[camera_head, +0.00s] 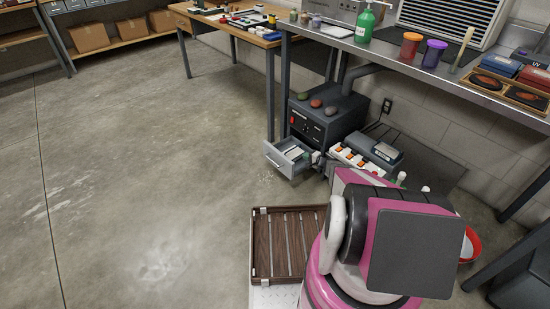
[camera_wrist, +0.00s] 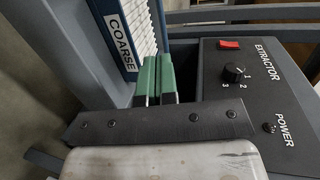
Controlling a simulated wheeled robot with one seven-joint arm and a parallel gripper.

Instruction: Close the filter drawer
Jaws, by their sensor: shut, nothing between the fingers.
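The filter drawer (camera_head: 281,164) is pulled out from the lower front of the dark extractor box (camera_head: 345,127) under the bench. A pale filter lies in it. In the wrist view the filter (camera_wrist: 121,32) is labelled COARSE and has white pleats; the extractor's panel (camera_wrist: 255,85) with red switch and knob is at right. My gripper (camera_wrist: 156,72) has green fingers that are together and empty. They lie in front of the filter's lower end in this view; whether they touch it or the drawer, I cannot tell. In the head view my arm mostly hides my gripper.
The bench leg (camera_head: 284,88) stands close to the extractor. The floor to the left is clear.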

